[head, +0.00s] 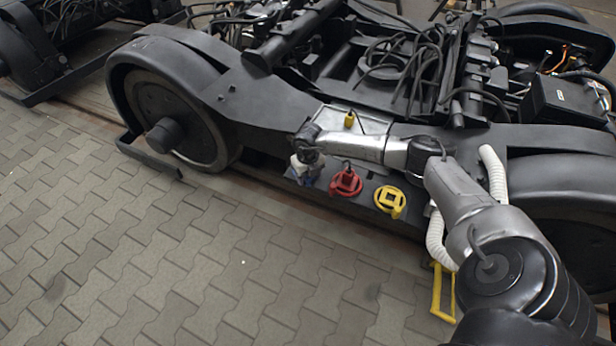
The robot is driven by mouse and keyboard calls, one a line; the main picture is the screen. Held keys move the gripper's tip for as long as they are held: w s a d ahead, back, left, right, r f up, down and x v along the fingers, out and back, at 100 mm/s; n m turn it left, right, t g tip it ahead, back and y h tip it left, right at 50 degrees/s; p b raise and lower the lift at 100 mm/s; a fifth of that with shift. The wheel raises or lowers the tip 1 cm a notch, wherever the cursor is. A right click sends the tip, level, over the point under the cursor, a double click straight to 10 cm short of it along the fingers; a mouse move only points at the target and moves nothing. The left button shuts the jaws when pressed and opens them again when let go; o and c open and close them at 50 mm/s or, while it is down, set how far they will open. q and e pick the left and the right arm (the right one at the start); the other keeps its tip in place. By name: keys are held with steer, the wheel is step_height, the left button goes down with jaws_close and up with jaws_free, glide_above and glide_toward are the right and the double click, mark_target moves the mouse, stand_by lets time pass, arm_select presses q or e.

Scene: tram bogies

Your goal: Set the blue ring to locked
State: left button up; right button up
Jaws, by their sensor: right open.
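The blue ring (308,181) sits on the side of the dark bogie frame, left of a red ring (346,183). Only a small bluish part of it shows; the rest is hidden behind my right gripper, so its setting cannot be read. My right arm comes in from the lower right, and my right gripper (304,172) is open at the blue ring. I cannot tell whether its fingers touch the ring. My left gripper is not in view.
A yellow ring (390,201) sits right of the red ring. A yellow bracket (442,290) stands below my right arm. A large wheel (178,125) is at the left. The paved floor (150,260) in front is clear.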

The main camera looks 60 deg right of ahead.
steer(key=shift+c, duration=0.2)
jaws_close()
stand_by(0.3)
